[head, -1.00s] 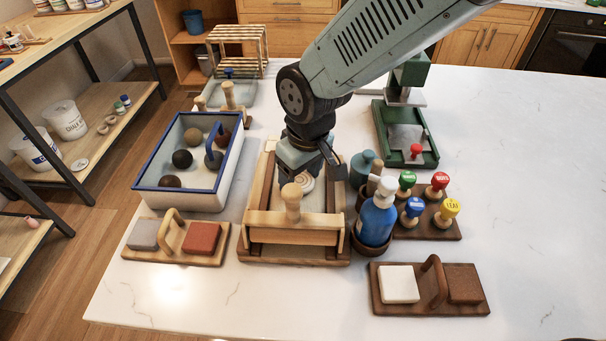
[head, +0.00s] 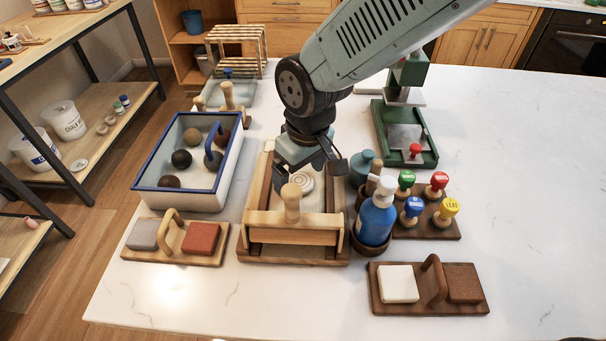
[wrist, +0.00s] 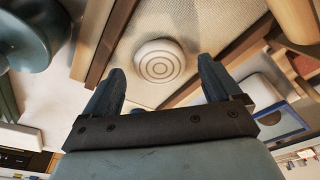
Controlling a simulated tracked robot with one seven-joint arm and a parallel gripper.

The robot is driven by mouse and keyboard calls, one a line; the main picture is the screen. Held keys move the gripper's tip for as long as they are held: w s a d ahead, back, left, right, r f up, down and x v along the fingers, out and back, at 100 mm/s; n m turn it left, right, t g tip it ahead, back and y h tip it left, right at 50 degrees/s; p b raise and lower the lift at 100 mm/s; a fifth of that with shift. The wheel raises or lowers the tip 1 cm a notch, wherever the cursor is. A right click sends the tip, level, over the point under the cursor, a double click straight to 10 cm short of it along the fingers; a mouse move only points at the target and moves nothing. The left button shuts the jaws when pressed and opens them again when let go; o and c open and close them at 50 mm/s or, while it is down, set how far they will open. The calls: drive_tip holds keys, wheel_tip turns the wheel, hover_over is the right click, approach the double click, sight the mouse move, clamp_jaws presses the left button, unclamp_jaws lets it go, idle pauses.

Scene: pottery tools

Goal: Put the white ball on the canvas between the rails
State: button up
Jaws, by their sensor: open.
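The white ball (head: 306,181), pale with concentric rings on its upper face, rests on the canvas (wrist: 220,28) between the wooden rails of the board (head: 256,190). In the wrist view the ball (wrist: 159,62) sits just beyond my fingertips, with a dark wooden rail to its left and canvas around it. My gripper (head: 307,172) is open and empty, above and close to the ball; its fingers (wrist: 161,72) are spread apart in the wrist view. A light wooden roller with a knob (head: 292,203) stands at the board's near end and hides part of the canvas.
A blue-rimmed basin (head: 187,201) with several darker balls stands to the left. A blue bottle (head: 376,218) and a teal bottle (head: 361,170) stand close to the board's right side. Stamps on a rack (head: 430,226) are further right.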

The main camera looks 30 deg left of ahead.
sight(306, 186)
wheel_tip(306, 186, up, 11)
drive_tip(key=d, duration=0.1)
drive_tip(key=shift+s+d, duration=0.2)
drive_tip(key=shift+d, duration=0.1)
drive_tip(key=w+d+r+m+t, duration=0.1)
drive_tip(key=w+d+r+m, duration=0.1)
drive_tip(key=w+d, duration=0.45)
drive_tip(key=w+d+r+m+t, duration=0.1)
drive_tip(key=w+d+r+m, duration=0.2)
drive_tip(key=d, duration=0.7)
drive_tip(key=w+d+r+m+t, duration=0.1)
drive_tip(key=w+d+r+m, duration=0.1)
drive_tip(key=w+d, duration=0.45)
drive_tip(key=s+d+m+t+h, duration=0.1)
drive_tip(key=s+d+m, duration=0.2)
drive_tip(key=d, duration=0.9)
drive_tip(key=s+d+r+m+t, duration=0.1)
drive_tip(key=s+d+m, duration=0.3)
drive_tip(key=d, duration=0.8)
drive_tip(key=shift+d+m+h, duration=0.25)
drive_tip(key=shift+m+h, duration=0.15)
drive_tip(key=shift+m, duration=0.3)
drive_tip(key=shift+r, duration=0.1)
drive_tip(key=shift+c, duration=0.2)
